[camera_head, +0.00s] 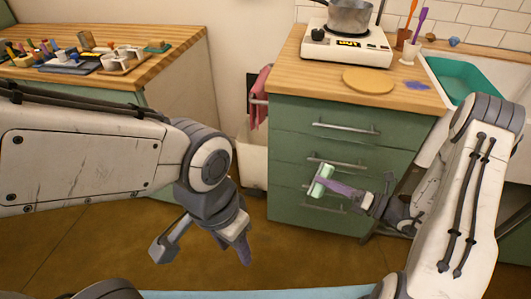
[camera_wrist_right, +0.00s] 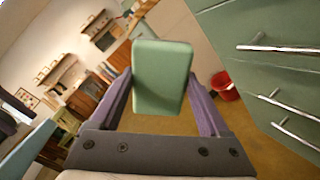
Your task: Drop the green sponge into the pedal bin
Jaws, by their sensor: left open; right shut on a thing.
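The green sponge (camera_head: 320,181) is held by my right gripper (camera_head: 328,185) in front of the green drawer cabinet, clear of the floor. In the right wrist view the sponge (camera_wrist_right: 162,75) sits between the two purple fingers, which are shut on it. My left gripper (camera_head: 204,248) is open and empty over the brown floor at lower left. A cream bin-like container (camera_head: 253,158) stands left of the cabinet. A red container (camera_wrist_right: 224,84) shows on the floor in the right wrist view. I cannot tell for sure which is the pedal bin.
The green cabinet (camera_head: 290,205) with drawer handles is close behind the sponge. Paint items crowd the left table (camera_head: 185,38). A pink cloth (camera_head: 260,97) hangs between them.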

